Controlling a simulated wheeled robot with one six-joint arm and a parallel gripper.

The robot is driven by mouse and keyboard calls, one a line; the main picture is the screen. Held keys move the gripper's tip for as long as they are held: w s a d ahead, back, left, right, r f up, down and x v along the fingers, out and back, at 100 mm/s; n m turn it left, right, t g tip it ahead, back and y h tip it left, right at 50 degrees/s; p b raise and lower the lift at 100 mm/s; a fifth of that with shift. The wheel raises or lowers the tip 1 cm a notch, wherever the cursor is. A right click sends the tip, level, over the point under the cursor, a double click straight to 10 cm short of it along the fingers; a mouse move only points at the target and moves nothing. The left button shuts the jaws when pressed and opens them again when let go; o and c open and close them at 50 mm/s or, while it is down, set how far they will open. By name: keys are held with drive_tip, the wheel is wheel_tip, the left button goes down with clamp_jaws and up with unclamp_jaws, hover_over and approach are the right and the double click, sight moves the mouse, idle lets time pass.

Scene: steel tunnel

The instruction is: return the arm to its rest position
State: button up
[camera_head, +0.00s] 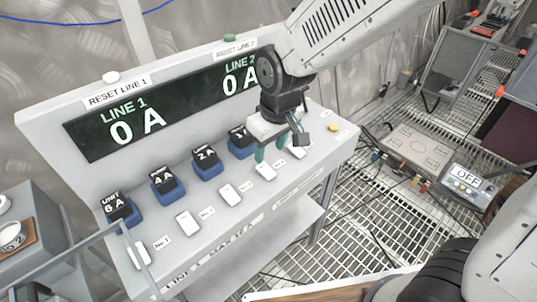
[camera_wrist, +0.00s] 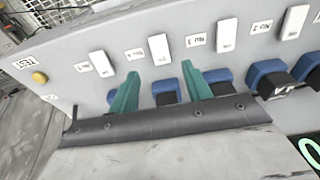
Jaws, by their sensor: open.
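My gripper (camera_head: 279,148) is at the end of my arm, over the right part of a sloped grey panel (camera_head: 180,235). Its two teal fingers stand apart with nothing held between them. In the wrist view the fingers of my gripper (camera_wrist: 160,78) point toward a row of blue-based blocks, with one blue block (camera_wrist: 166,88) showing between them. I cannot tell the exact gap between fingertips and panel. My gripper hides part of the panel's right end in the head view.
The panel carries blocks marked 6 A (camera_head: 117,208), 4 A (camera_head: 166,183) and 2 A (camera_head: 206,163), plus white switches (camera_head: 188,223). A display (camera_head: 165,105) reads 0 A for both lines. A box reading OFF (camera_head: 467,181) and cables lie on the grated floor at right.

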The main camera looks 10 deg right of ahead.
drive_tip(key=shift+r, duration=0.2)
idle(0.3)
drive_tip(key=s+d+r+m, duration=0.3)
drive_tip(key=s+d+r, duration=0.3)
drive_tip(key=s+d, duration=0.3)
drive_tip(key=s+d+r+m+h, duration=0.1)
drive_tip(key=s+d+r+m, duration=0.2)
drive_tip(key=s+d+r, duration=0.3)
drive_tip(key=s+d, duration=0.3)
drive_tip(key=d, duration=0.2)
drive_tip(key=shift+s+r+m, duration=0.15)
drive_tip(key=shift+r+m, duration=0.1)
drive_tip(key=shift+m, duration=0.15)
idle(0.9)
